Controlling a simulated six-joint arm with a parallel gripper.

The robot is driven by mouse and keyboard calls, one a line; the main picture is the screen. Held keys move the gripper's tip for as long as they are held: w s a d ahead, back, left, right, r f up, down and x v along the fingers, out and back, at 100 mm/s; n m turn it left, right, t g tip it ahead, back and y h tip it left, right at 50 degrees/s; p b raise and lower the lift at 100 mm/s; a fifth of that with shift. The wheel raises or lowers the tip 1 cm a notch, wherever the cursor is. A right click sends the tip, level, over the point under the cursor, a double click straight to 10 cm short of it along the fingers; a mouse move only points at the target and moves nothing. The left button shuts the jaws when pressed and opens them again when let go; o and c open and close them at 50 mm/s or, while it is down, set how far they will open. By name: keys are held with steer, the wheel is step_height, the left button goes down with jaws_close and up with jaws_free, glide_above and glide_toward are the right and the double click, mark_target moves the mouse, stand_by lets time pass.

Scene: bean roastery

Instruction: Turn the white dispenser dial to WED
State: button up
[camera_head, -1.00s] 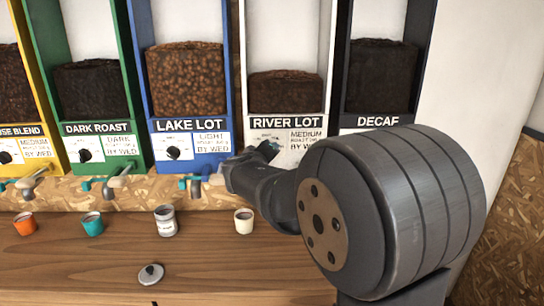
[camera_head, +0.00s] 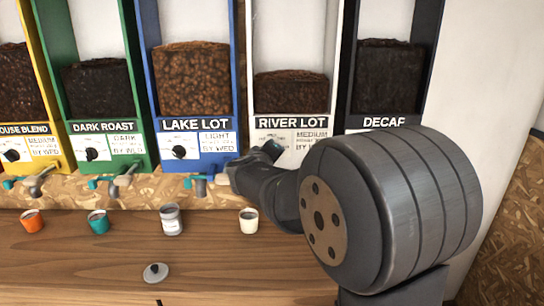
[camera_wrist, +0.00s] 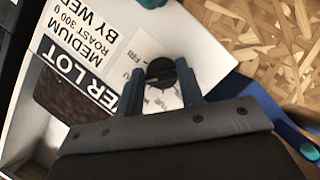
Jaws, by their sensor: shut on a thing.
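The white River Lot dispenser (camera_head: 291,153) stands between the blue Lake Lot and black Decaf ones. Its black dial (camera_wrist: 160,70) shows in the wrist view on a white card, with the dispenser's lettering appearing upside down. My gripper (camera_wrist: 161,78) is shut on this dial, one finger on each side. A light line crosses the dial's face. Small lettering that looks like FRI is beside it; most other day marks are covered or too small to read, so I cannot tell which day it points to. In the head view my gripper (camera_head: 266,151) hides the dial.
The Lake Lot dispenser (camera_head: 196,153) is close on the left, with a teal-handled tap (camera_head: 196,181) near my gripper.

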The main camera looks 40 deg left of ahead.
steer(key=shift+n+t, duration=0.65)
steer(key=shift+n, duration=0.75)
steer(key=shift+n+t, duration=0.65)
steer(key=shift+n, duration=0.75)
steer(key=o, duration=1)
steer(key=v, duration=1.7)
steer(key=shift+s+f, duration=0.2)
steer(key=shift+s, duration=0.05)
